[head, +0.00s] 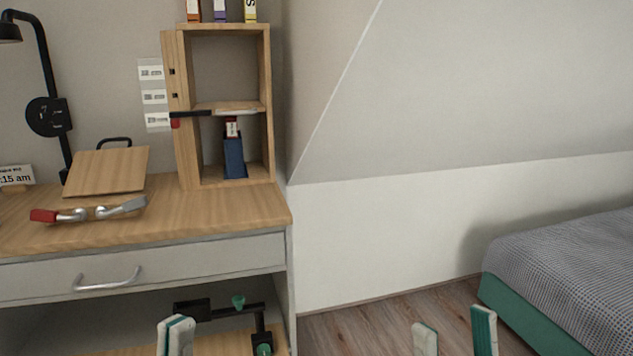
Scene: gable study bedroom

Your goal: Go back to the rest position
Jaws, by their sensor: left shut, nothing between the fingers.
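My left gripper (176,335) shows at the bottom of the head view, in front of the desk's lower shelf. Its pale fingertips with green edges are together, with nothing between them. My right gripper (455,335) shows at the bottom right, over the wooden floor. Its two fingertips are apart with floor visible between them, so it is open and empty. Only the fingertips of both grippers are in view. The arms are below the picture.
The desk (215,222) with a closed drawer (190,272) stands at left. On it are a wooden cabinet (268,100), a slanted board (108,170), a red-and-silver tool (95,212) and a black lamp (48,115). A bed (575,260) is at right. Bare floor (380,320) lies between.

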